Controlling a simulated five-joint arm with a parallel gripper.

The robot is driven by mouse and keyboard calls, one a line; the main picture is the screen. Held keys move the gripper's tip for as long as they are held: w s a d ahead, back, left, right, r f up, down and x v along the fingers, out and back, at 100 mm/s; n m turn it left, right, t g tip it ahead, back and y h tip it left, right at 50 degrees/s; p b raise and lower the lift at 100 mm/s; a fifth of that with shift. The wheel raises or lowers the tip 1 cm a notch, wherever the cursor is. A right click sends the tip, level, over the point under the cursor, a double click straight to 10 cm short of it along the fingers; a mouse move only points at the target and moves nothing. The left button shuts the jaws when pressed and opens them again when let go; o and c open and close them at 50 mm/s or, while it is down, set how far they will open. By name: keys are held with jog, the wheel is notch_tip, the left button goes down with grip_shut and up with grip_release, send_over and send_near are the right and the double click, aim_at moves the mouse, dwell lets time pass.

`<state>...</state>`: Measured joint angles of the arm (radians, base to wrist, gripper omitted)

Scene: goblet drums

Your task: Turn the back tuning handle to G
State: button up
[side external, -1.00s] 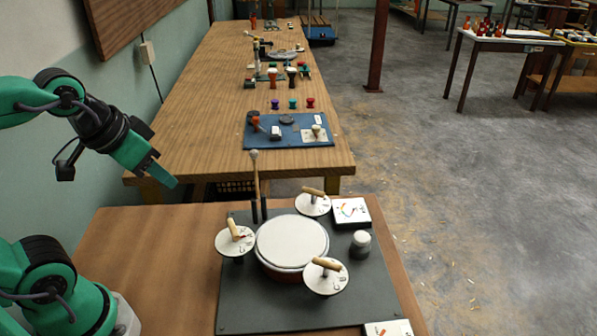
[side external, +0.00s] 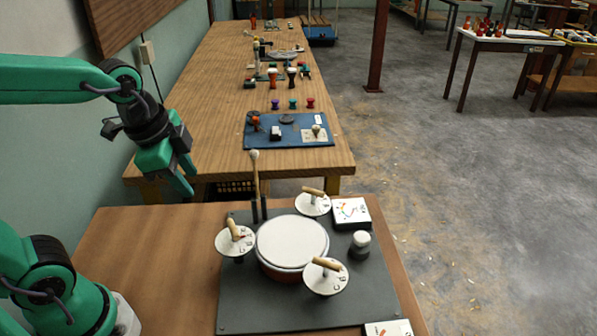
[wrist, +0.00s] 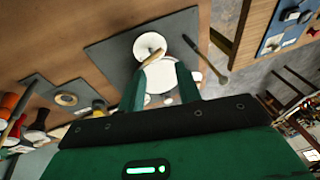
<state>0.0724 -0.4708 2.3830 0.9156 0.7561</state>
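Three white dials with wooden tuning handles surround the white-topped drum (side external: 292,243) on a dark board. The far dial (side external: 313,206) is furthest from the side camera, the left dial (side external: 229,248) is nearest my arm, and the front-right dial (side external: 325,284) is closest to the camera. Their letters are too small to read surely. My gripper (side external: 184,190) hangs above the table's far left part, left of and above all the dials. It points down, open and empty. One dial (wrist: 149,42) with its handle shows beyond the fingers (wrist: 160,88) in the wrist view.
A mallet (side external: 255,180) stands upright in a dark holder between the left and far dials. A white-topped knob (side external: 360,243) and a white picture card box (side external: 351,211) are on the board's right. The wooden table left of the board (side external: 160,240) is clear.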

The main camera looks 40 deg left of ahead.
aim_at(232, 225)
jog(key=w+d+f+m+g, duration=0.1)
jog(key=f+m, duration=0.1)
jog(key=m, duration=0.2)
jog(key=w+d+f+m+g, duration=0.1)
jog(key=w+f+m, duration=0.1)
jog(key=m, duration=0.3)
jog(key=w+d+f+m, duration=0.1)
jog(key=w+m, duration=0.1)
jog(key=m, duration=0.2)
jog(key=shift+d+f+m+g, duration=0.3)
jog(key=shift+f+g, duration=0.1)
jog(key=shift+w+d+f, duration=0.1)
jog(key=shift+f, duration=1.85)
jog(key=shift+w+f, duration=0.1)
jog(key=shift+f, duration=1.85)
grip_shut()
